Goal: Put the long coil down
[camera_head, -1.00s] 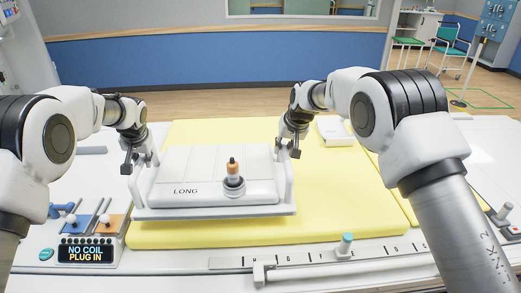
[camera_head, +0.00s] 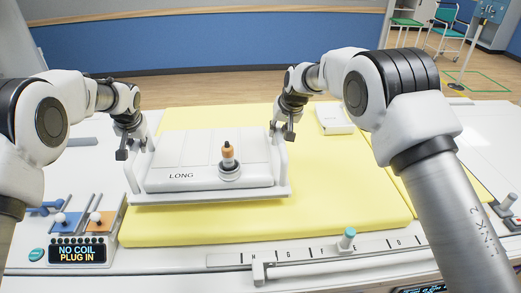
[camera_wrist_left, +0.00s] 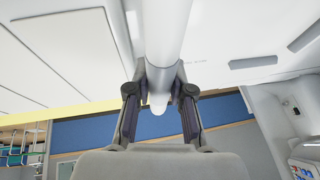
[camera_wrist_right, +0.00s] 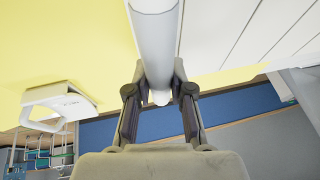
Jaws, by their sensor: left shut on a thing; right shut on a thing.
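The long coil (camera_head: 185,178) is a white padded panel marked LONG, with a white tray-like rim and an orange-and-black plug (camera_head: 228,153) standing in a round socket on top. It is over the yellow mat (camera_head: 330,205); I cannot tell whether its underside touches the mat. My left gripper (camera_head: 136,147) is shut on the coil's left handle bar, which also shows in the left wrist view (camera_wrist_left: 165,40). My right gripper (camera_head: 279,131) is shut on the right handle bar, seen in the right wrist view (camera_wrist_right: 154,45).
A small white box-like coil (camera_head: 336,121) lies at the mat's back right. A display (camera_head: 77,253) at front left reads NO COIL PLUG IN, below blue and orange panels with levers. A rail with a teal knob (camera_head: 347,239) runs along the front.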

